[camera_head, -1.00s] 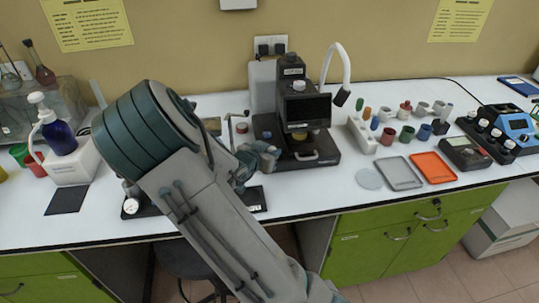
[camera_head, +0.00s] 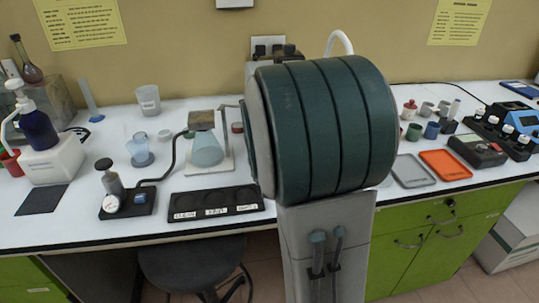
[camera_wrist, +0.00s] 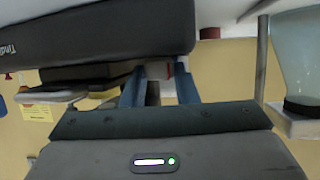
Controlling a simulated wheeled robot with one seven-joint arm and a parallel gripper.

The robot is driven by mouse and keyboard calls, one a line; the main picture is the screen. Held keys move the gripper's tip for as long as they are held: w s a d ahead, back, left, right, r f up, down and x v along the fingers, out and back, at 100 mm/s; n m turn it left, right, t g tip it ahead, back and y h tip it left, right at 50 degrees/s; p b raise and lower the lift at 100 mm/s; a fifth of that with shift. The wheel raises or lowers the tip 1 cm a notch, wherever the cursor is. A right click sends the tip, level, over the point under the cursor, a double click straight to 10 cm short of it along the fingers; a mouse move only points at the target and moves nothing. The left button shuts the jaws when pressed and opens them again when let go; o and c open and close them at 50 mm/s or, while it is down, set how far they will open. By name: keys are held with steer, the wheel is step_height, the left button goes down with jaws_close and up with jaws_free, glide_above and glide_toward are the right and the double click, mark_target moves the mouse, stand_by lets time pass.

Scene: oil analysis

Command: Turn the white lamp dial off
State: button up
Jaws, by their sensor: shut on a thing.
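The white lamp's curved neck (camera_head: 340,42) shows behind my arm in the head view. The rest of the lamp and its dial are hidden there by my arm's large green joint. My gripper (camera_wrist: 158,84) shows only in the wrist view, its two bluish fingers pointing up the picture beside a black instrument (camera_wrist: 115,35) with pale lettering. The fingers are shut on a small pale part (camera_wrist: 160,68) between them. I cannot make out for certain whether that part is the dial, or how it is turned.
A flask (camera_head: 207,148) on a stand is left of my arm in the head view. A black tray (camera_head: 215,203) lies along the bench front. Grey (camera_head: 412,171) and orange (camera_head: 445,165) trays lie to the right. Cups and a black meter (camera_head: 478,150) are beyond.

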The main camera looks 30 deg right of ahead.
steer(key=shift+y, duration=0.3)
steer(key=o, duration=1)
steer(key=shift+s, duration=0.1)
steer(key=b+v, duration=0.2)
steer(key=v, duration=1.1)
steer(key=shift+s, duration=0.35)
steer(key=shift+a+r, duration=0.1)
steer(key=shift+a, duration=0.1)
